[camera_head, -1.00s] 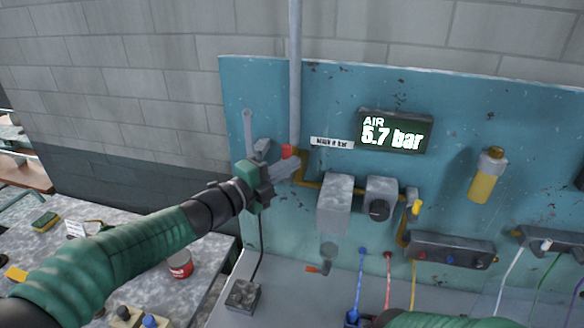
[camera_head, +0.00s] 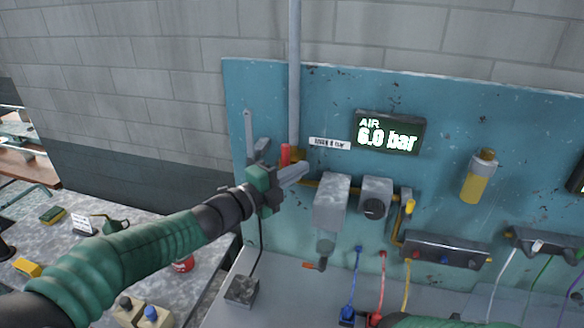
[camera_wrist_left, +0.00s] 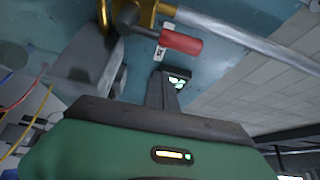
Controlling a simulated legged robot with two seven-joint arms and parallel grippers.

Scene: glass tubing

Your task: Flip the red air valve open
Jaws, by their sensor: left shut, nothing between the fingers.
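The red air valve handle (camera_head: 285,155) stands upright at the foot of the grey vertical pipe on the teal panel (camera_head: 340,90). In the left wrist view the red handle (camera_wrist_left: 181,42) sits on a brass valve body (camera_wrist_left: 150,10), just beyond the fingers. My left gripper (camera_head: 304,170) is shut and empty, just below and right of the red handle. Whether it touches the handle I cannot tell. The air display (camera_head: 389,132) reads 6.0 bar. My right gripper is not in view.
A grey box (camera_head: 331,205) and a regulator with a black knob (camera_head: 375,200) sit right of the gripper on a yellow pipe. A manifold (camera_head: 445,250) and coloured hoses are lower right. A marble bench (camera_head: 60,235) is at left.

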